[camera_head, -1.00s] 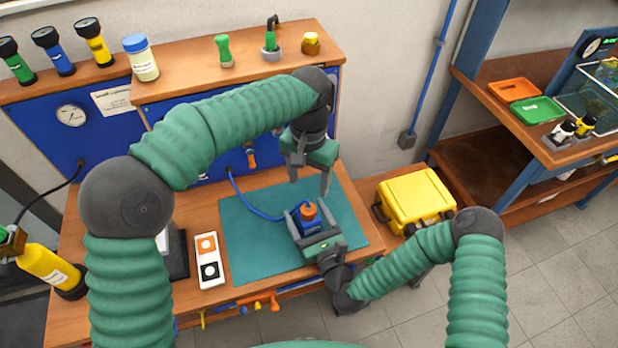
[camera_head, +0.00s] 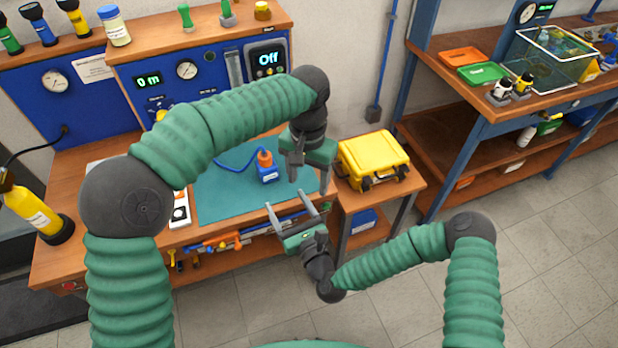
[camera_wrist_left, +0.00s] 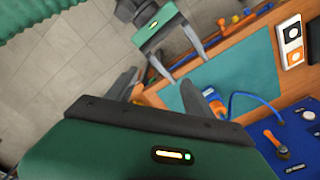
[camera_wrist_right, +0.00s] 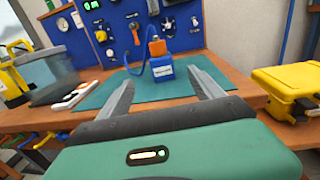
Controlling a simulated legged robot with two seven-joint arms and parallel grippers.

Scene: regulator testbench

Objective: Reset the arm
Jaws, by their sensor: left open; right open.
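My left gripper (camera_head: 312,170) hangs over the right edge of the teal mat (camera_head: 215,190), its fingers apart and empty. My right gripper (camera_head: 293,210) is in front of the bench's front edge, open and empty. The blue regulator with an orange knob (camera_head: 267,168) stands upright on the mat, joined to a blue hose. In the right wrist view the regulator (camera_wrist_right: 162,65) stands beyond and between the two open fingers, touching neither. In the left wrist view the right gripper shows past my left fingers; the regulator is partly hidden there.
A yellow case (camera_head: 372,158) sits on a low side table right of the bench. The blue test panel (camera_head: 190,75) stands behind the mat, its display reading Off. Open floor lies in front.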

